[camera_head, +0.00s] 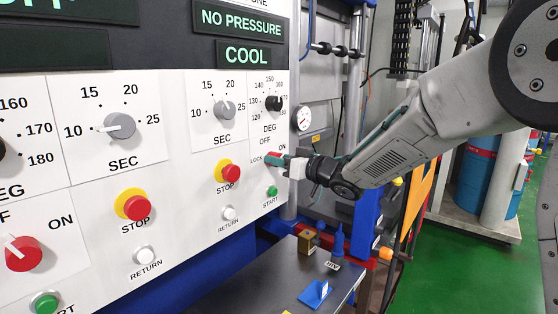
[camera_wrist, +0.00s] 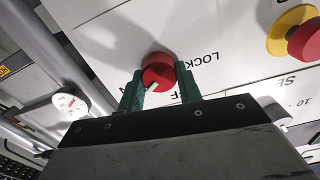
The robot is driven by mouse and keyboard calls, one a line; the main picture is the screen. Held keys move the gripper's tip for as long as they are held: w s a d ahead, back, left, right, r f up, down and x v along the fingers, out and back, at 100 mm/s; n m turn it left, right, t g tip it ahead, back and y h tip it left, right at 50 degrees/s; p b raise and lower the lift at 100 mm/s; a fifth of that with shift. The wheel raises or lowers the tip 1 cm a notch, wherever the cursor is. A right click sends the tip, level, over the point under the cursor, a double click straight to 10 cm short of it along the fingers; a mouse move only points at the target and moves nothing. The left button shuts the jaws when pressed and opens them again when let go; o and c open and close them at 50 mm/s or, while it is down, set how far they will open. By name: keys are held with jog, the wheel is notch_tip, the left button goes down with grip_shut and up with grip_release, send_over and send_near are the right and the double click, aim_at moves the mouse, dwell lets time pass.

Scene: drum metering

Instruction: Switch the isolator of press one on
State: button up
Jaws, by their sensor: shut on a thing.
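The red round isolator knob (camera_wrist: 158,72) shows in the wrist view between the two green fingers of my gripper (camera_wrist: 160,86), which is shut on it. A short white mark on the knob points to the lower left of that view. The word LOCK is printed beside it and OFF is partly hidden. In the head view my gripper (camera_head: 273,160) is at the right edge of the white panel (camera_head: 205,145), among the OFF, ON and LOCK labels. There it hides most of the knob. I cannot tell from the head view which label the mark faces.
Another red isolator knob (camera_head: 24,254) is on the left panel. Yellow-ringed red stop buttons (camera_head: 228,173), a green start button (camera_head: 272,191) and a white return button (camera_head: 229,213) are close by. A dark bench (camera_head: 270,283) with small items stands below.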

jog(key=shift+d+f+m, duration=0.1)
jog(key=shift+m, duration=1)
jog(key=o, duration=1)
jog(key=v, duration=0.7)
jog(key=shift+s+d, duration=0.2)
jog(key=shift+d, duration=0.1)
